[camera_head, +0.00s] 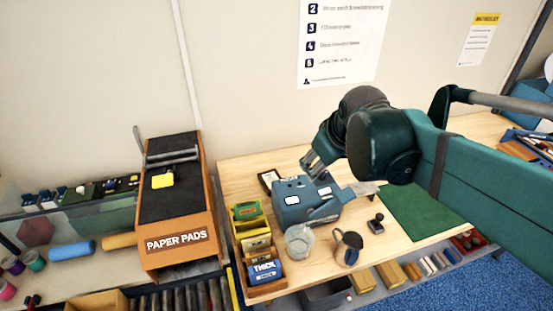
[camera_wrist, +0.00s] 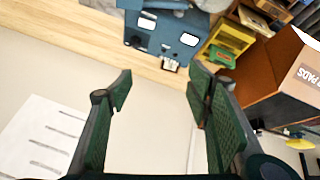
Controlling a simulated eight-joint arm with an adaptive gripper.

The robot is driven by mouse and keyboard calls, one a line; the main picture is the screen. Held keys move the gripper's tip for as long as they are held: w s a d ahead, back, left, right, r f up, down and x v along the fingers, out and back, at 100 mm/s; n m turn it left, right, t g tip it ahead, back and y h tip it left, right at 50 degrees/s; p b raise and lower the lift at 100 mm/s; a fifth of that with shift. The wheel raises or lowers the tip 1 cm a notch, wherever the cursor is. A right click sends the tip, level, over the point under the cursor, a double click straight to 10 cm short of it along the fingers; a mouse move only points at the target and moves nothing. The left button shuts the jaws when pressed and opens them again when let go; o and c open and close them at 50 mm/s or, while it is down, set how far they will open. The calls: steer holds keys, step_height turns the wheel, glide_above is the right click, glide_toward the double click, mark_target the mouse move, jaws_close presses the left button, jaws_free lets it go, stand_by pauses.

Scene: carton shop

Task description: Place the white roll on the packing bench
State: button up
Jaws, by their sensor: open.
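I cannot make out a white roll for certain in either view. A wooden bench (camera_head: 240,175), which may be the packing bench, stands below my arm; part of its top also shows in the wrist view (camera_wrist: 60,37). My gripper (camera_head: 311,166) is above the back of the bench, near a blue box-shaped device (camera_head: 292,213) with white labels. In the wrist view my gripper (camera_wrist: 160,84) has its two fingers wide apart with nothing between them. The blue device (camera_wrist: 165,40) lies beyond the fingertips there. My arm hides part of the bench's right side.
A clear round container (camera_head: 299,241) and a dark ring-shaped thing (camera_head: 348,248) stand near the front edge. A green mat (camera_head: 420,210) lies to the right. A tall paper-pads stand (camera_head: 180,237) is farther left.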

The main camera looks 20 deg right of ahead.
steer(key=s+a+f+m, duration=0.3)
steer(key=s+a+f, duration=0.1)
steer(key=s+a, duration=0.4)
steer(key=shift+s+a+f+m+t+y, duration=0.15)
steer(key=shift+s+a+m+t+y, duration=0.2)
steer(key=shift+s, duration=0.8)
